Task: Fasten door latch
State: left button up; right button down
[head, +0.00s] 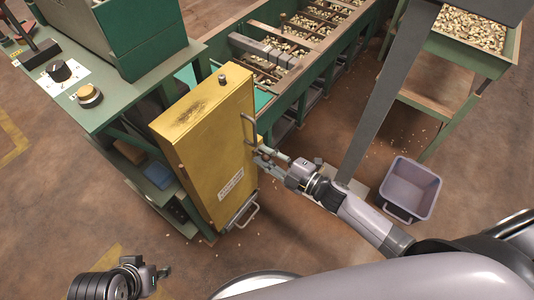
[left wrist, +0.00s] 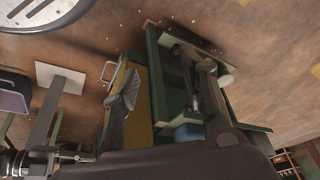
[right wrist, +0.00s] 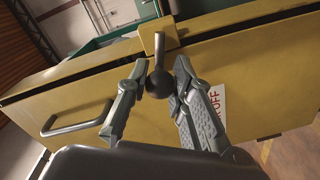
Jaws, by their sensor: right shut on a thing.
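The yellow door panel (head: 205,150) stands at the end of the green machine. In the right wrist view the latch lever (right wrist: 159,50) is a grey metal rod with a dark ball knob (right wrist: 159,84), beside a yellow tab (right wrist: 150,38) at the panel's upper edge. My right gripper (head: 262,160) is at the panel's right side; its fingers (right wrist: 158,88) are shut on the ball knob. In the head view the gripper and panel mostly hide the latch. My left gripper (head: 163,271) is low at the bottom left, its fingers (left wrist: 165,80) apart and empty.
Metal bar handles (head: 249,131) stand out from the panel, one lower down (head: 243,214). A grey-purple bin (head: 410,188) is on the floor at right. A green bench with knobs (head: 88,96) is at left. Open floor lies in front.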

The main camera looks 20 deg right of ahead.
jog(key=n, duration=0.1)
jog(key=f+n, duration=0.1)
jog(key=shift+s+a+n+b, duration=0.1)
jog(key=shift+n+b, duration=0.2)
jog(key=shift+b, duration=0.05)
pick_arm(q)
jog(key=shift+w+d+f+t, duration=0.1)
jog(key=shift+w+d+t, duration=0.15)
jog(key=shift+w, duration=0.35)
jog(key=shift+w+d+f+t, duration=0.1)
jog(key=shift+w+t, duration=0.25)
jog(key=shift+w, duration=0.25)
pick_arm(e)
jog(key=shift+f+n, duration=0.1)
jog(key=shift+n, duration=0.6)
jog(key=c, duration=1.4)
grip_release()
jog(key=shift+o, duration=0.2)
jog(key=v, duration=1.2)
